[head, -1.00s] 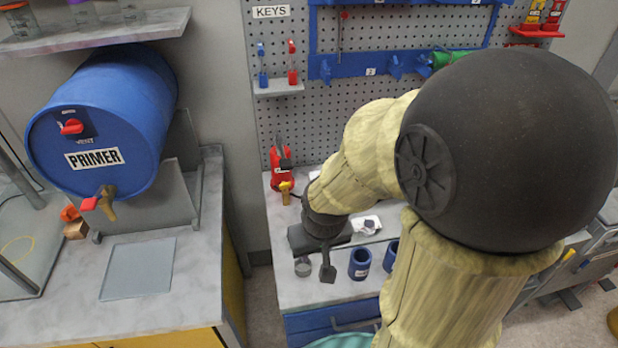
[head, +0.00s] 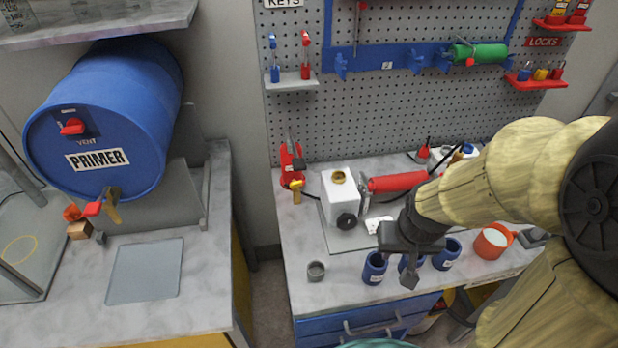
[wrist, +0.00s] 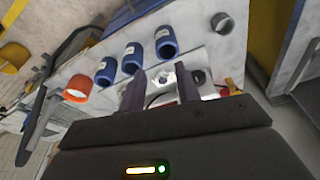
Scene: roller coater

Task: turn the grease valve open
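No part is labelled as the grease valve. A small yellow handle (head: 295,186) sits low on a red unit with a grey lever (head: 290,160) at the left back of the bench; I cannot tell for sure that it is the valve. To its right stands a white housing (head: 341,198) with a brass cap, a black knob and a red roller (head: 397,181). My gripper (head: 410,272) is above the bench front, by the blue cups, right of and nearer than the yellow handle. In the wrist view my gripper (wrist: 160,88) has its fingers apart, with nothing held between them.
Blue cups (head: 375,267), a grey cup (head: 316,271) and an orange mug (head: 492,241) stand along the bench front. A pegboard (head: 400,110) rises behind. A blue primer drum (head: 110,120) is on the left bench, across a floor gap. Bench surface left of the cups is mostly clear.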

